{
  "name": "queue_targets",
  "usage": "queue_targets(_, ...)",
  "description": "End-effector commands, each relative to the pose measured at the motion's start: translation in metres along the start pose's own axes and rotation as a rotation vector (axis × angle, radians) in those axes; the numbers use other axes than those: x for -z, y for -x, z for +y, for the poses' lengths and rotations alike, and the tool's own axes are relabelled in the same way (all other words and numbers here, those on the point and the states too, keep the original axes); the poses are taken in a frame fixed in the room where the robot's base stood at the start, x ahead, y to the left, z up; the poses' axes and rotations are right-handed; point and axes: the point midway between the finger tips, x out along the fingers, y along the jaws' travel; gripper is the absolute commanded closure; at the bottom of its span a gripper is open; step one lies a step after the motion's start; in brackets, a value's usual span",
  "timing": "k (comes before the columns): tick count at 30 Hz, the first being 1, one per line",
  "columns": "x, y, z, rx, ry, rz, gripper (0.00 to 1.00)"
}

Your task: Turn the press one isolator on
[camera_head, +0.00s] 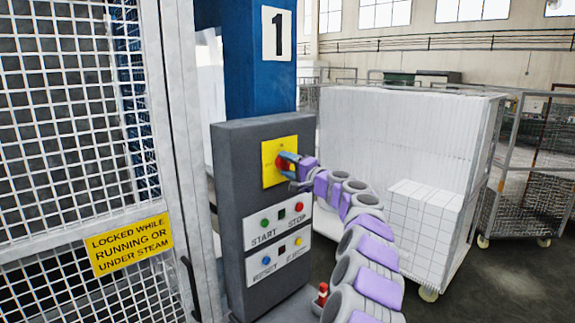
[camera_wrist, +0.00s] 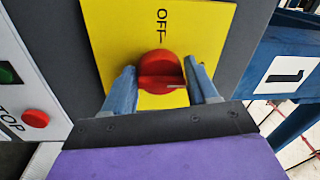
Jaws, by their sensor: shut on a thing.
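The press one isolator is a red rotary knob (camera_wrist: 161,72) on a yellow plate (camera_wrist: 105,35), which also shows in the head view (camera_head: 269,177) near the top of a grey control box (camera_head: 235,215). The word OFF is printed on the plate by the knob. My gripper (camera_wrist: 162,85) is at the knob, one blue finger on each side of it, shut on it. In the head view my gripper (camera_head: 288,163) hides much of the knob. An ON mark cannot be made out.
Start and stop buttons (camera_head: 282,214) sit below the isolator. A blue column (camera_head: 262,75) marked 1 stands behind the box. A mesh gate (camera_head: 75,140) with a yellow sign is at left. A cage trolley of white blocks (camera_head: 400,140) stands at right, near my arm.

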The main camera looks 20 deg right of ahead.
Motion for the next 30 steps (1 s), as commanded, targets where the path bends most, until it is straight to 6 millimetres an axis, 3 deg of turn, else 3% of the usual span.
queue_targets(15,0.0006,-0.0001,0.0074,-0.011,-0.021,0.003,0.73)
queue_targets(16,0.0006,0.0,0.0074,-0.011,-0.021,0.003,0.39)
queue_targets(22,0.0007,0.0006,0.0049,-0.007,-0.02,0.003,0.2)
queue_targets(30,0.0004,0.0026,0.0016,-0.003,-0.018,0.004,0.2)
